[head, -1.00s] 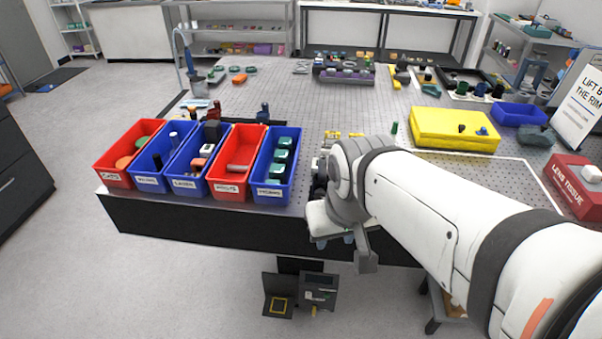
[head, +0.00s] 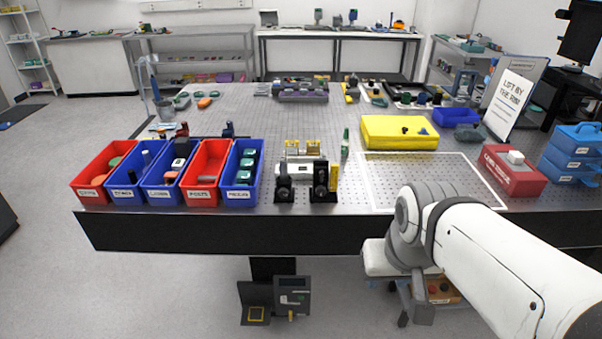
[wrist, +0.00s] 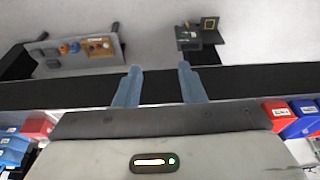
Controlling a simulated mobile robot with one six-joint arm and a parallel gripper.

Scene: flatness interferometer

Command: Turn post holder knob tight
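Two black mounts stand side by side near the table's front edge in the head view: a left one (head: 285,184) and a right one (head: 323,182). Which part is the post holder knob is too small to tell. My gripper (wrist: 158,72) shows in the wrist view with two blue fingers apart and nothing between them. In the head view my gripper is low at the table's front edge, right of the mounts and apart from them; my wrist mostly hides its fingers.
Red and blue bins (head: 207,172) line the front left of the table (head: 330,228). A yellow case (head: 399,132) and a red tissue box (head: 513,171) stand to the right. A white-outlined area (head: 430,172) is bare. A dark device (head: 292,296) is below the table.

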